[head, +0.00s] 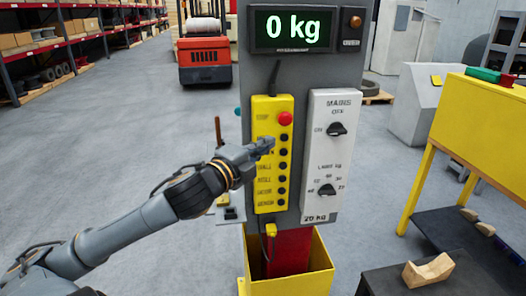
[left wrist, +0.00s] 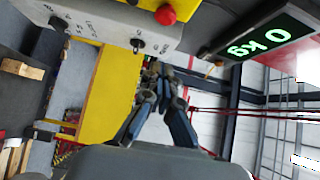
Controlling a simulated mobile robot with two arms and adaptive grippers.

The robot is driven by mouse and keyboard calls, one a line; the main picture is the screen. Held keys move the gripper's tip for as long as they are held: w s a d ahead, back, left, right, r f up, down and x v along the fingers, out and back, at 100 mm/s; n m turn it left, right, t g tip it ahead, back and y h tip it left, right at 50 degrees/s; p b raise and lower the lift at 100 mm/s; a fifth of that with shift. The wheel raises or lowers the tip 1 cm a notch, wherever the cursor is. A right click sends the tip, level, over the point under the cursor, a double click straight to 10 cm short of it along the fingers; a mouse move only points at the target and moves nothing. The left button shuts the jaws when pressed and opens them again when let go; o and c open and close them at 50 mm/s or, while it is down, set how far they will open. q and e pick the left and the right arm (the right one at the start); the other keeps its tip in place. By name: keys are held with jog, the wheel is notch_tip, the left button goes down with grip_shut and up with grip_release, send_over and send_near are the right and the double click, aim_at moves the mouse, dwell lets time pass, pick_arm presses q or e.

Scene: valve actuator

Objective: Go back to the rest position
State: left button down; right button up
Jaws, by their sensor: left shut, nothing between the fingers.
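My left gripper (head: 265,145) is shut and empty in the head view. It is in front of the yellow control panel (head: 272,200), by its upper row of black buttons; I cannot tell whether it touches the panel. My left arm reaches in from the lower left. In the left wrist view the fingers (left wrist: 154,75) of the left gripper come together. My right gripper is not in view.
The panel hangs on a grey post (head: 258,75) with a "0 kg" display (head: 293,29), a red button (head: 285,118) and a grey knob box (head: 331,150). A yellow workbench (head: 480,120) stands right. A red forklift (head: 204,58) is behind. Floor at left is clear.

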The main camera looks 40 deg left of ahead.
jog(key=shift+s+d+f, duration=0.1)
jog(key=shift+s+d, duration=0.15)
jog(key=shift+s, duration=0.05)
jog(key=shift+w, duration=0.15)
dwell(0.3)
